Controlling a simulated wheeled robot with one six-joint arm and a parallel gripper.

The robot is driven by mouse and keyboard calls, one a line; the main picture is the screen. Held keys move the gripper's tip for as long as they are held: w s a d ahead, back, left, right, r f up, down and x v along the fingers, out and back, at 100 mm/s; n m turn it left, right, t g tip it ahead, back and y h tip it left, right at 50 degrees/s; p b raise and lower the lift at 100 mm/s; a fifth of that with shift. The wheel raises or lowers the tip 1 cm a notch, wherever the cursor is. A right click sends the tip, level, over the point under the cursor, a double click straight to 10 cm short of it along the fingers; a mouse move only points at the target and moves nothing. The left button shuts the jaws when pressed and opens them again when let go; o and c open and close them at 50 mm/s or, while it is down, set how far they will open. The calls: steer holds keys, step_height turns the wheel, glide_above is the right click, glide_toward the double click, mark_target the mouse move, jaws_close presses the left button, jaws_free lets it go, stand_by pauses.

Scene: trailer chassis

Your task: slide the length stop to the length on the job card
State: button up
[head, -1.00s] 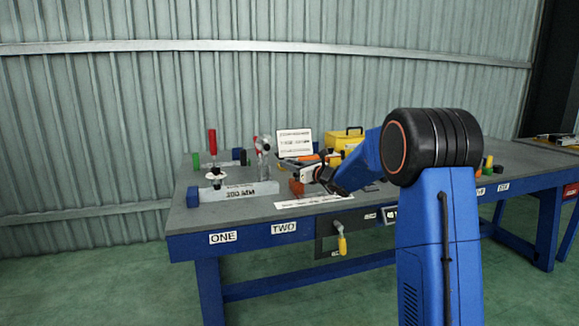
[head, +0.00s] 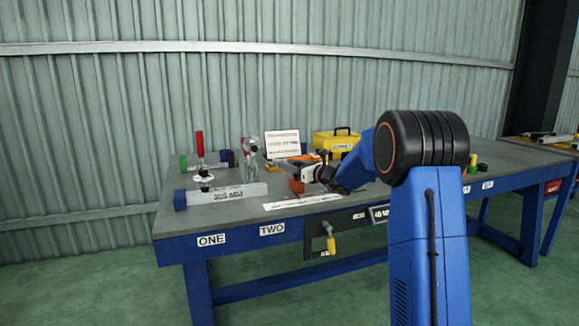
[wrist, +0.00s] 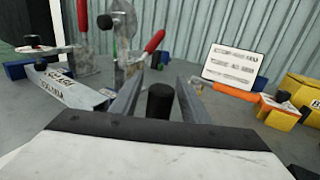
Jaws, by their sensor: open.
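A pale grey rail (head: 228,195) with dark lettering lies at the left of the bench, a blue block (head: 180,200) at its left end. A black knob on a white disc (head: 204,178) stands by it; I cannot tell for sure which part is the length stop. The rail also shows at the left of the wrist view (wrist: 66,88). A white card with printed lines (head: 282,144) stands at the back, its text too small to read. My gripper (wrist: 160,82) is open, with a black cylinder (wrist: 160,103) showing between its fingers; contact cannot be told.
Red-handled clamps (head: 200,145) stand behind the rail. A yellow toolbox (head: 335,142) and orange tools are at the back. A white strip (head: 302,201) lies along the bench front. A yellow-handled lever (head: 331,243) hangs below the front edge.

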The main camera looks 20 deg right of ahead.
steer(key=v, duration=1.7)
steer(key=shift+s, duration=0.15)
steer(key=s+a+f+n+g, duration=0.2)
steer(key=s+a+n+g, duration=0.3)
steer(key=s+a+n, duration=0.45)
steer(key=s+a+f+n+g, duration=0.2)
steer(key=s+a+n+g, duration=0.3)
steer(key=s+a, duration=0.8)
steer(key=s+d+f+n+g+h, duration=0.1)
steer(key=s+f+n+h, duration=0.2)
steer(key=s, duration=0.5)
steer(key=s+d+f+n+g+h, duration=0.1)
steer(key=s+f+n, duration=0.2)
steer(key=s+n, duration=0.45)
steer(key=s+d+f+n+h, duration=0.2)
steer(key=s+d, duration=0.1)
steer(key=s, duration=0.2)
steer(key=s+d+f+n+t+h, duration=0.1)
steer(key=s+d+f+n+h, duration=0.1)
steer(key=s, duration=0.4)
steer(key=shift+s+d+n+h, duration=0.15)
steer(key=shift+d+n+h, duration=0.35)
steer(key=shift+d, duration=0.65)
